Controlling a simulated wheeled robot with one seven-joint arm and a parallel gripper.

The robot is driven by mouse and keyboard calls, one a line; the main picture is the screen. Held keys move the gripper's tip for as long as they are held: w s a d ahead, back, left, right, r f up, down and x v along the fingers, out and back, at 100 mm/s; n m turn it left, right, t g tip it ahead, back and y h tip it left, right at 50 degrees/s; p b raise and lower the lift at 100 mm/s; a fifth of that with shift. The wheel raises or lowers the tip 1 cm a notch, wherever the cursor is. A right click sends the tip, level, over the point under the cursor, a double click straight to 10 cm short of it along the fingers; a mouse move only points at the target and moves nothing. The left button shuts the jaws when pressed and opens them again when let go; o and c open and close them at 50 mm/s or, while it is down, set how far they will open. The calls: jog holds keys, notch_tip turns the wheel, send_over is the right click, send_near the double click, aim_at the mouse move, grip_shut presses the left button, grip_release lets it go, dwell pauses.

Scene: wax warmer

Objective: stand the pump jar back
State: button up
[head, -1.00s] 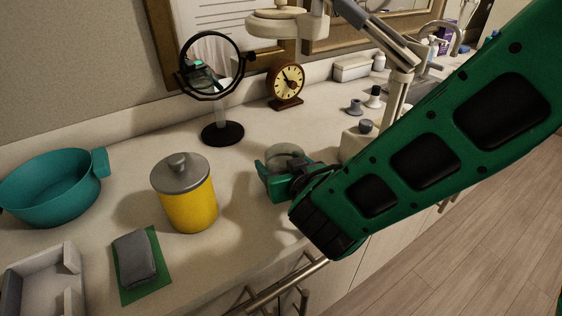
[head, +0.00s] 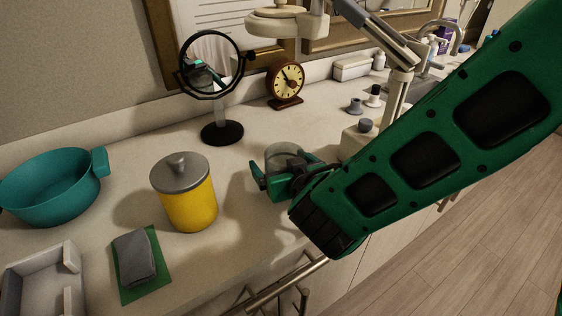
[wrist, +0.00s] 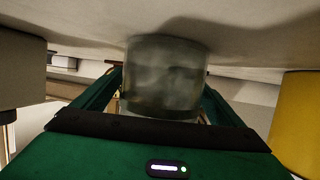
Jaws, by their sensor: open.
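A clear glass jar (head: 283,152), which I take to be the pump jar, is on the counter near its front edge. It looks upright in the head view. No pump top can be made out on it. My gripper (head: 283,168) is open around the jar, one finger on each side. My gripper's body hides the jar's lower part in the head view.
A yellow canister with a grey lid (head: 188,203) stands left of my gripper. Behind are a round mirror (head: 222,132) and a clock (head: 287,84). A beige jointed-arm device (head: 357,140) stands close on the right. A teal pan (head: 50,192) is far left.

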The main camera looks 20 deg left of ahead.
jog(key=shift+r, duration=0.1)
notch_tip(320, 180, up, 8)
dwell(2.2)
jog(key=shift+s+d, duration=0.1)
dwell(0.3)
jog(key=v, duration=1)
jog(key=shift+d, duration=0.2)
jog(key=shift+s, duration=0.2)
